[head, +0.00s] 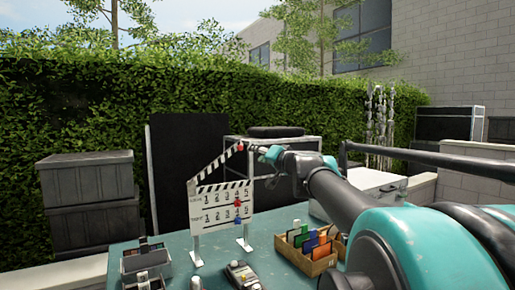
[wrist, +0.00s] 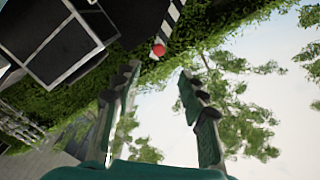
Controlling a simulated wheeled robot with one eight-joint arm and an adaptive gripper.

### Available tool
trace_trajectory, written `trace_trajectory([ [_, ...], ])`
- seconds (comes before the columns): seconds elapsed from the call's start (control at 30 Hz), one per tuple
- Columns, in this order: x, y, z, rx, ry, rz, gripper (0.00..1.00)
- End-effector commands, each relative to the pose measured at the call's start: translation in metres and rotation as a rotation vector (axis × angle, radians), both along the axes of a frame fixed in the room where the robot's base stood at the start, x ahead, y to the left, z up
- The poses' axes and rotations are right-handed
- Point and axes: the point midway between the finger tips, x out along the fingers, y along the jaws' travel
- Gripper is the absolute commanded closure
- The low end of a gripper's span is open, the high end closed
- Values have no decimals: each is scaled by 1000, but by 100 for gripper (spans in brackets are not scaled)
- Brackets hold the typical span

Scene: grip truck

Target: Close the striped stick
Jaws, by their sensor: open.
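A white clapperboard (head: 220,209) with numbered rows stands on two feet on the green table (head: 215,265). Its black-and-white striped stick (head: 216,163) is raised at an angle, hinged at the left, with its free end up to the right. A red knob (head: 240,148) sits at that free end. My gripper (head: 252,148) is just right of the knob in the head view. In the wrist view my gripper (wrist: 159,72) is open and empty. The red knob (wrist: 158,50) and part of the striped stick (wrist: 170,22) show just beyond the fingertips. I cannot tell whether they touch.
A wooden box (head: 310,262) of coloured cards stands on the table to the right of the board. A grey tray (head: 146,260) and a handheld device (head: 243,275) are near the front. Dark cases and a hedge (head: 75,110) stand behind.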

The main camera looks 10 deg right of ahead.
Motion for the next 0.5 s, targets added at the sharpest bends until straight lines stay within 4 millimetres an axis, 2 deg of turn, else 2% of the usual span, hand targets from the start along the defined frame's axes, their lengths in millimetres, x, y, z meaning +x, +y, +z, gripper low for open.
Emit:
trace_trajectory([
  [0.23, 20, 5, 4, 7, -5, -4, 58],
  [0.5, 66, 20, 4, 7, -5, -3, 58],
])
